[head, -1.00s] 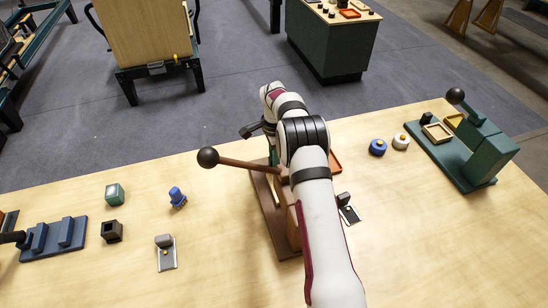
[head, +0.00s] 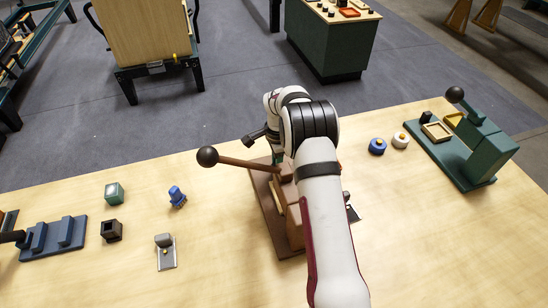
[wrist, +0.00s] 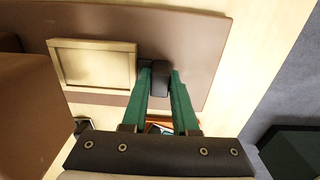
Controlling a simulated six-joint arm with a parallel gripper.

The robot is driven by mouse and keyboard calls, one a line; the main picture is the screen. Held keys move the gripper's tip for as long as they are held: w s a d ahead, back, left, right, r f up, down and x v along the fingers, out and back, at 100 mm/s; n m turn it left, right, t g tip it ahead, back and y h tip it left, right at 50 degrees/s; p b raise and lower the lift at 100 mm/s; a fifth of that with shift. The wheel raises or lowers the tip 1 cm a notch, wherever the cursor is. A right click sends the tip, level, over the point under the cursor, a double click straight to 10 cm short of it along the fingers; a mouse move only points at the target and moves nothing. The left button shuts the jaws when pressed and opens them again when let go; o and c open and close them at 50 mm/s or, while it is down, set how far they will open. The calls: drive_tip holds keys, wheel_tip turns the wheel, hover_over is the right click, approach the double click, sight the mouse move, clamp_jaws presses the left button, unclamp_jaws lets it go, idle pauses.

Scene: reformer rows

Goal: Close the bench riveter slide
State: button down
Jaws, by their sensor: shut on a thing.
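The brown machine (head: 262,215) with a ball-ended lever (head: 235,162) stands mid-bench, partly hidden by my arm; I take it as the bench riveter. In the wrist view its brown base (wrist: 205,45) carries a shallow tan tray-like slide (wrist: 95,65). A dark knob (wrist: 159,80) sits beside the slide's right edge. My gripper (wrist: 160,76) has its green fingers shut on this knob, one on each side. In the head view my gripper (head: 276,158) is mostly hidden by my arm, at the far end of the machine.
A green machine with a ball lever (head: 485,155) stands at the right, with a blue round part (head: 377,146) and a white one (head: 401,142) near it. At the left are small blocks, a blue part (head: 177,196) and a blue fixture (head: 55,238). The lever reaches out left of my arm.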

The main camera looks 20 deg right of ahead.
drive_tip(key=s, duration=0.2)
drive_tip(key=shift+s+r, duration=0.1)
drive_tip(key=shift+s, duration=0.25)
drive_tip(key=c, duration=1)
unclamp_jaws()
drive_tip(key=shift+o, duration=0.2)
wheel_tip(320, 180, up, 16)
